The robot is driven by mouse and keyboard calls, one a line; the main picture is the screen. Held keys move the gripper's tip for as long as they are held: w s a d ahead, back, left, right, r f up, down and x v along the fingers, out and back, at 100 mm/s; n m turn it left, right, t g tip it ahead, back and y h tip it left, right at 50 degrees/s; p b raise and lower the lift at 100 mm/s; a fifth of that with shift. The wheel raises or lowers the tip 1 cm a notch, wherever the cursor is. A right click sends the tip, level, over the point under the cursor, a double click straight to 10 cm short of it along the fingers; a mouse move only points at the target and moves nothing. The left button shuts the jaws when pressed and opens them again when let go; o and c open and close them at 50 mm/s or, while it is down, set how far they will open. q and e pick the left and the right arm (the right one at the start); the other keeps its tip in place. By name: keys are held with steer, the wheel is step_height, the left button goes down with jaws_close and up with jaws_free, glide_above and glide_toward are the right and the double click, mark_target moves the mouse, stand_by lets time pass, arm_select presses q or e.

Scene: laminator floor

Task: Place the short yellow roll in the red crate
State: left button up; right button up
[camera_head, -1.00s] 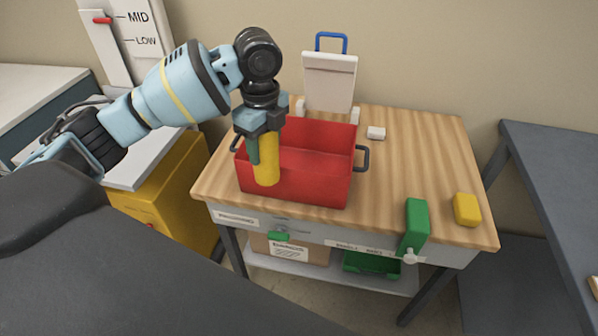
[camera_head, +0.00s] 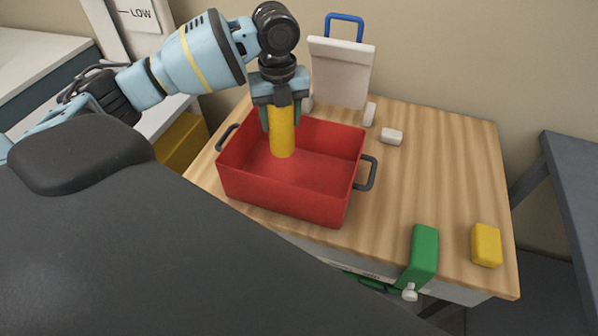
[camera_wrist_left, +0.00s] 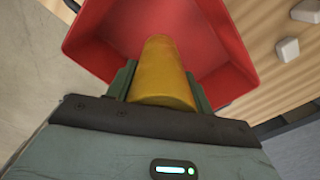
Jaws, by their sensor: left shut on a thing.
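The short yellow roll (camera_head: 282,135) hangs upright in my left gripper (camera_head: 281,112), which is shut on its upper part. In the head view the roll appears over the inside of the red crate (camera_head: 290,200), near its back left part. Whether its lower end touches the crate floor I cannot tell. In the left wrist view the yellow roll (camera_wrist_left: 162,75) lies between the two fingers, with the red crate (camera_wrist_left: 215,50) beyond it. The crate looks otherwise empty where I see inside. My right gripper is not in view.
The crate stands on a wooden-topped bench (camera_head: 440,170) with a dark handle at each end. A small white block (camera_head: 391,137) and a pale board with a blue handle (camera_head: 341,70) are behind.

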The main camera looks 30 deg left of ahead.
mark_target(282, 150)
arm_select(q)
step_height(282, 150, down, 4)
steer(key=shift+s+f, duration=0.15)
steer(key=shift+f, duration=2.75)
steer(key=shift+f, duration=0.2)
steer(key=o, duration=1.2)
steer(key=shift+c, duration=0.2)
steer(key=shift+r, duration=0.1)
step_height(282, 150, up, 12)
